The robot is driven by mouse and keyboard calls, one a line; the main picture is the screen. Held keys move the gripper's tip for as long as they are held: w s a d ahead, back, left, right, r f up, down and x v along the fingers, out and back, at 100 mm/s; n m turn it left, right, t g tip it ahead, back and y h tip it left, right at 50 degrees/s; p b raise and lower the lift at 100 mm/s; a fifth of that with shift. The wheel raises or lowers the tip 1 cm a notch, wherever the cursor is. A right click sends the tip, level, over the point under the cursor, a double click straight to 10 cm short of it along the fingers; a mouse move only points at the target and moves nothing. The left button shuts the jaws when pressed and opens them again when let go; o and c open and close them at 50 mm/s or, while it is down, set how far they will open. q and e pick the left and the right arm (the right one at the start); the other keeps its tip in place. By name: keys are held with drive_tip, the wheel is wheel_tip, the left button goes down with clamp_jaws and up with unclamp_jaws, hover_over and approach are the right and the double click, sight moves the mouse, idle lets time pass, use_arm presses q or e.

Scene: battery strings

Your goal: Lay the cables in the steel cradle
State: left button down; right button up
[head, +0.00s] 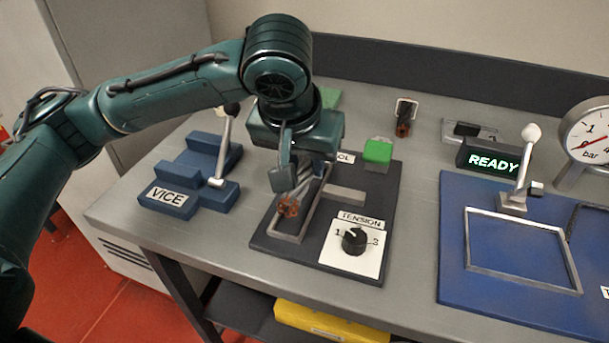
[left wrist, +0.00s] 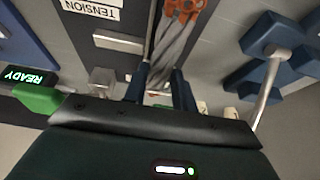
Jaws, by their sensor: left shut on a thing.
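My left gripper (head: 300,185) is over the dark board (head: 375,215) and shut on the grey cables (head: 318,180), which have an orange-brown end piece (head: 288,207). In the left wrist view the cables (left wrist: 178,38) run between the two fingers (left wrist: 162,85), with the orange end (left wrist: 183,10) at the top edge. A steel rail structure, seemingly the steel cradle (head: 316,215), is on the dark board beside and below the cables. Whether the cables touch it is unclear. My right gripper is not in view.
A blue vice (head: 185,190) with a lever stands left of the board. The board carries a TENSION knob (head: 354,240) and a green button (head: 378,151). A blue panel (head: 455,235) with a steel frame (head: 575,270), a READY display (head: 493,161) and a gauge (head: 590,135) are at right.

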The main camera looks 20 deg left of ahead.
sight(303, 170)
use_arm(q)
drive_tip(key=shift+f, duration=1.4)
drive_tip(key=shift+f, duration=0.1)
drive_tip(key=c, duration=1.1)
unclamp_jaws()
drive_tip(key=p+v, duration=0.2)
drive_tip(key=v, duration=0.9)
drive_tip(key=shift+w+r, duration=0.1)
drive_tip(key=shift+r, duration=0.15)
drive_tip(key=shift+s+r, duration=0.2)
drive_tip(key=shift+r, duration=0.15)
